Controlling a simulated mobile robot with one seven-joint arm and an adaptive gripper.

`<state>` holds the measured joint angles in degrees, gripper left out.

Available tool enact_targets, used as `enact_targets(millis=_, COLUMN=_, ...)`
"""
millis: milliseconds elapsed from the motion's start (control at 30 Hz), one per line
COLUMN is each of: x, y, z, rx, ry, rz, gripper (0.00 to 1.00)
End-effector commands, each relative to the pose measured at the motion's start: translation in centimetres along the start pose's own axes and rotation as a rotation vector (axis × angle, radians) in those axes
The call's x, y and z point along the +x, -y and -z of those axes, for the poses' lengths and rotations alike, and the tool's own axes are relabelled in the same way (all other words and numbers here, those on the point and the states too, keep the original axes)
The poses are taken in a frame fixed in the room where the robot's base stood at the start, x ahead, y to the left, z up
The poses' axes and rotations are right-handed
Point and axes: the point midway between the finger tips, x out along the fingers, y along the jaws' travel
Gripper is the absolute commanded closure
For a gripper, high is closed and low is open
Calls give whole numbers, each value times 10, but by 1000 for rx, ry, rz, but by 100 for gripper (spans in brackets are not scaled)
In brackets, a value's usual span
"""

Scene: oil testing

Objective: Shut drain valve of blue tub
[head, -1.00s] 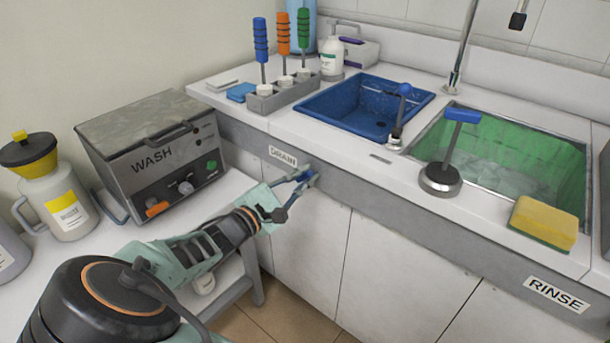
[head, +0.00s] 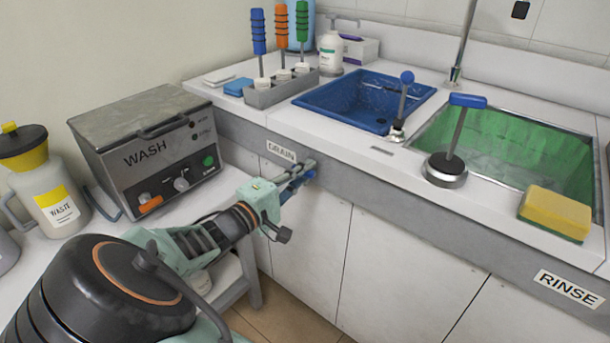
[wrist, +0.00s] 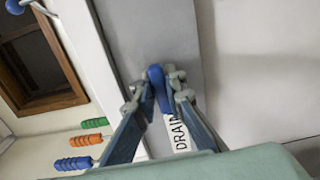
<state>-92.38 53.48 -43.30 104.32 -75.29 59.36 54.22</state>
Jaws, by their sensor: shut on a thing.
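The blue tub (head: 340,88) is set into the white counter in the head view. Below its front edge, on the grey front panel beside the DRAIN label (head: 281,151), is the drain valve with a blue handle (head: 309,175). My gripper (head: 297,177) reaches it from the lower left. In the wrist view the blue handle (wrist: 157,84) stands between my two fingertips (wrist: 158,92), which are shut on it. The fingers partly hide the valve in the head view, so its exact angle is hard to tell there.
The WASH machine (head: 150,150) and a waste jug (head: 50,195) stand left of my arm. A sink with green walls (head: 540,155), a blue-topped stand (head: 447,170) and a yellow sponge (head: 556,212) lie right. White cabinet doors (head: 390,260) lie below the panel.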

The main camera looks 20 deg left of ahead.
Motion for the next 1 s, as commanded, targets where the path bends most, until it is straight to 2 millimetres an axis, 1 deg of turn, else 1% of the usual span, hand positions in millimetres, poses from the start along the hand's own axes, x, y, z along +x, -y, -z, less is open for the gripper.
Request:
enact_targets(millis=233, x=-1, y=1, z=0, rx=45, ry=-1, rz=2, gripper=100)
enact_targets(millis=633, x=-1, y=1, z=0, rx=50, ry=-1, rz=2, gripper=100)
enact_targets(millis=667, x=-1, y=1, z=0, rx=50, ry=-1, rz=2, gripper=87)
enact_targets(millis=800, x=-1, y=1, z=0, rx=49, ry=-1, rz=2, gripper=72)
enact_targets(millis=1000, x=0, y=1, z=0, rx=48, ry=0, rz=1, gripper=71)
